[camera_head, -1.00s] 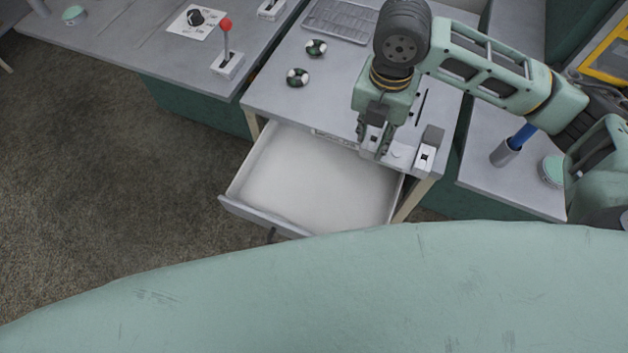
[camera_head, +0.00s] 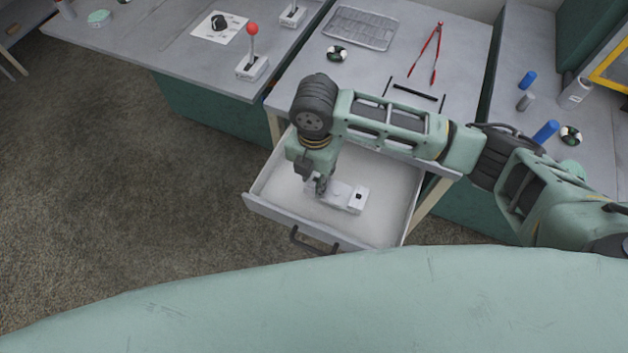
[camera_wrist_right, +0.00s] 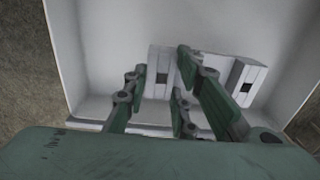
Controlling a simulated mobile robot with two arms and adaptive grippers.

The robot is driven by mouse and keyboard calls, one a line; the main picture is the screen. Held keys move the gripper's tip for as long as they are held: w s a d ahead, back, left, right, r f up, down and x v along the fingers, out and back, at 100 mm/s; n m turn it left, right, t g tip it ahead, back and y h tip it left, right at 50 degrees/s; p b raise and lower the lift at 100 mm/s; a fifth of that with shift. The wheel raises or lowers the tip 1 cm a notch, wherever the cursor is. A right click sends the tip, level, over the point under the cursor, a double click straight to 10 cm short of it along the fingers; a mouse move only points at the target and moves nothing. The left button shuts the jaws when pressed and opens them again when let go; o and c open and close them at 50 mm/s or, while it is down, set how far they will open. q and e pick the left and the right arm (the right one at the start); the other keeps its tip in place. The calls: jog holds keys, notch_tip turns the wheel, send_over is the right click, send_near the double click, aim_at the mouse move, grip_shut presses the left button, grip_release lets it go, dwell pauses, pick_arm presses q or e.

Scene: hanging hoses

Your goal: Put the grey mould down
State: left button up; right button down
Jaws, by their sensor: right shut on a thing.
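The grey mould (camera_head: 345,198) is a pale grey piece with block-like ends and dark square marks. It is inside the outline of the open drawer (camera_head: 285,207), at or just above its floor; I cannot tell whether it touches. My right gripper (camera_head: 323,188) points down into the drawer and is shut on the mould's left part. In the right wrist view, the fingers of my right gripper (camera_wrist_right: 160,85) straddle one block of the mould, and the other block (camera_wrist_right: 240,82) stands to the right. The fingers partly hide the mould. My left gripper is not in view.
The drawer's floor is otherwise bare. Above it, the table holds a grey tray (camera_head: 360,28), red tongs (camera_head: 432,52), a black-and-white round piece (camera_head: 337,54) and a dark rod (camera_head: 413,92). A red-knobbed lever (camera_head: 252,55) stands on the left table.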

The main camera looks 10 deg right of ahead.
jog(key=shift+a+f, duration=0.15)
jog(key=shift+a, duration=0.05)
notch_tip(320, 180, down, 3)
jog(key=shift+d+f+p, duration=0.1)
jog(key=shift+p, duration=0.2)
jog(key=shift+f, duration=0.25)
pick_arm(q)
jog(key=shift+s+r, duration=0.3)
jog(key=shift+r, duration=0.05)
pick_arm(e)
jog(key=shift+f, duration=0.1)
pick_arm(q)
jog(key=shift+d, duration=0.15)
pick_arm(e)
jog(key=shift+f, duration=0.1)
jog(key=c, duration=1.5)
grip_release()
jog(key=shift+o, duration=0.2)
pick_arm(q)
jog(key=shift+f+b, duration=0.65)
pick_arm(e)
notch_tip(320, 180, up, 12)
